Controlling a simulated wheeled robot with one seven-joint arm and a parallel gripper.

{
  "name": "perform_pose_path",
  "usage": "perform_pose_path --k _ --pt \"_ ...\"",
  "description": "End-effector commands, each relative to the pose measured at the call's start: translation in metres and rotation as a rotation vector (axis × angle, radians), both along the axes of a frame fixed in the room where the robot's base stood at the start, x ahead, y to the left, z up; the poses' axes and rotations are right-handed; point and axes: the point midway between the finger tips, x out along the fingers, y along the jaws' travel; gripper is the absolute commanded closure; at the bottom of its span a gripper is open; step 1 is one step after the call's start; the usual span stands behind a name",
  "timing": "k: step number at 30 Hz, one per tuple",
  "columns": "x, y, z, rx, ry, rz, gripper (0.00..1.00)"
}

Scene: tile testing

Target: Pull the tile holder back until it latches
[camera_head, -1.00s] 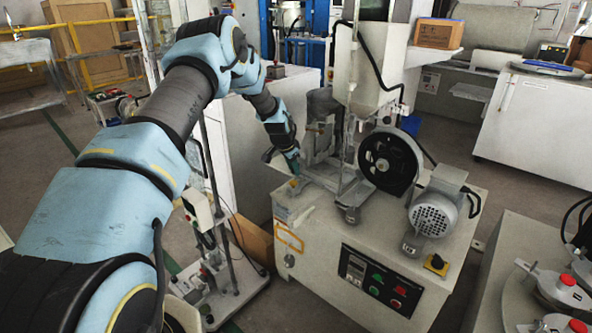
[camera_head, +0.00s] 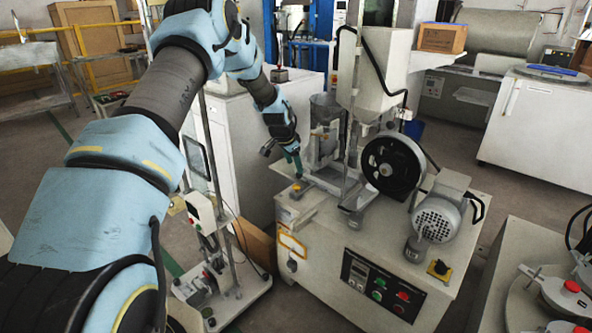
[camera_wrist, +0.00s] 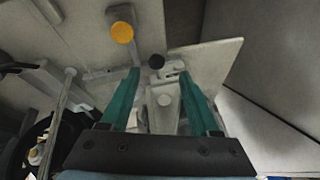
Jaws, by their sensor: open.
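My gripper (camera_head: 297,166) is over the left part of the abrasion machine's top (camera_head: 345,225), fingers pointing down. In the wrist view its two green fingers (camera_wrist: 160,76) are apart. A grey metal part with a round pale knob (camera_wrist: 165,100) shows between them; it looks like the tile holder, but I cannot tell for sure. I cannot tell whether the fingers touch it. A small black knob (camera_wrist: 156,61) is just beyond the fingertips. A yellow-orange knob (camera_wrist: 122,32) lies farther off on a grey bar; it seems to be the one on the machine top in the head view (camera_head: 296,187).
A black wheel (camera_head: 392,166) and a grey motor (camera_head: 438,215) stand right of my gripper. A hopper and upright frame (camera_head: 375,70) rise behind it. A white cabinet (camera_head: 240,150) is close on the left. A stand with a column (camera_head: 215,250) is in front left.

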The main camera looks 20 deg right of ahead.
Motion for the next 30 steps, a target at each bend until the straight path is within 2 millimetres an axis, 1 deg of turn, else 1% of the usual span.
perform_pose_path --k 1,3,6,9,14,30 --pt "-0.003 0.003 0.012 -0.001 -0.001 0.0 0.38" --pt "-0.006 0.008 0.023 -0.001 -0.002 0.001 0.38" --pt "-0.01 0.013 0.037 0.0 -0.001 0.002 0.38" --pt "-0.014 0.016 0.046 0.0 -0.001 0.0 0.38" --pt "-0.016 0.018 0.05 0.001 0.0 0.0 0.38" --pt "-0.016 0.018 0.051 0.001 0.0 0.0 0.38"
